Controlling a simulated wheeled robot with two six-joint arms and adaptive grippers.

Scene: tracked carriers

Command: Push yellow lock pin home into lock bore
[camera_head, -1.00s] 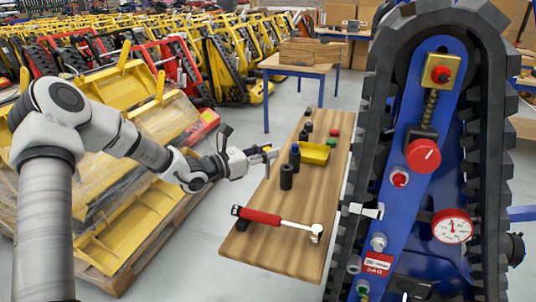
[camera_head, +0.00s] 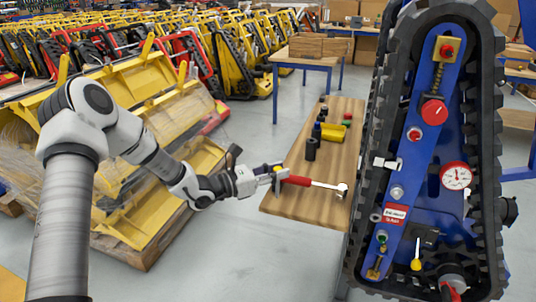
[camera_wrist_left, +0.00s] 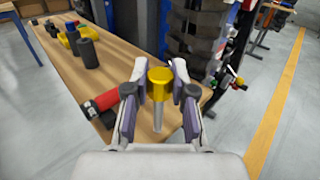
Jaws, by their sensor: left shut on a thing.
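My left gripper (camera_head: 277,178) is shut on the yellow lock pin, in front of the bench's near end. In the left wrist view the pin's yellow head (camera_wrist_left: 159,84) sits between the two fingertips, with its silver shaft (camera_wrist_left: 158,118) below. In the head view the pin is small and mostly hidden by the fingers. The blue tracked carrier (camera_head: 423,160) stands to the right, apart from the gripper. On its lower side are a green-rimmed round fitting (camera_head: 382,237) and a round fitting (camera_head: 376,216). I cannot tell which is the lock bore. My right gripper is not in view.
A small yellow-tipped piece (camera_head: 416,264) is low on the carrier. The carrier's black track (camera_head: 366,180) borders the bench. Wrapped yellow parts (camera_head: 125,160) stand left.

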